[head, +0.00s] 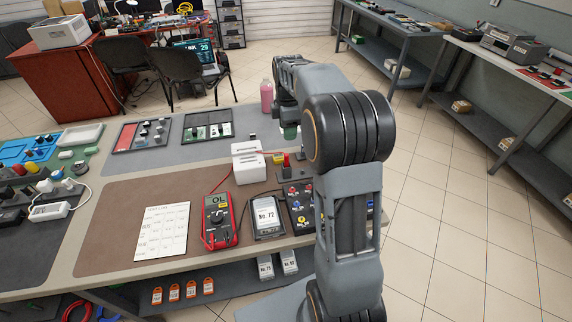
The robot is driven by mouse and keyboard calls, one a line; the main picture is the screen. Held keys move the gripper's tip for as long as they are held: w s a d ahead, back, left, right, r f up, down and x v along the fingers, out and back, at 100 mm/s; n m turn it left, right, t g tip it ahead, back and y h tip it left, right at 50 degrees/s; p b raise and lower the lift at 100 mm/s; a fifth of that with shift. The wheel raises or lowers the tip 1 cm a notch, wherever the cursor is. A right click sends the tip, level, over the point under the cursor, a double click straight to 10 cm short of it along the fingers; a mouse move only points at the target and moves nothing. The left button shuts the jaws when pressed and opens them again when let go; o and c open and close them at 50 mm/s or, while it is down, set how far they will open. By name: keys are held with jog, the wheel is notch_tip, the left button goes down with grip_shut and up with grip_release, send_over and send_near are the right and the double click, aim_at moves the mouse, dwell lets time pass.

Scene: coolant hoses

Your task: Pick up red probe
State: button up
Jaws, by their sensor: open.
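The red probe (286,160) stands upright on the workbench, right of a white two-part box (248,165), with a red lead near it. A red multimeter (219,221) reading OL lies on the brown mat, nearer to me. My gripper (281,138) hangs at the end of my bent arm, just above and behind the red probe. It is open and seems apart from the probe. My arm hides part of the gripper and the bench's right end, so its fingers are hard to make out.
Right of the multimeter lie a grey device labelled No. 72 (267,217) and a dark panel (298,212) with coloured sockets. A paper sheet (161,231) lies left. A pink bottle (266,97) stands at the back. The brown mat's left (112,215) is clear.

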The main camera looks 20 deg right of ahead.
aim_at(287, 154)
notch_tip(287, 154, down, 13)
jog(key=shift+w+a+r, duration=0.1)
jog(key=shift+r, duration=0.1)
dwell(0.5)
grip_shut()
dwell(0.3)
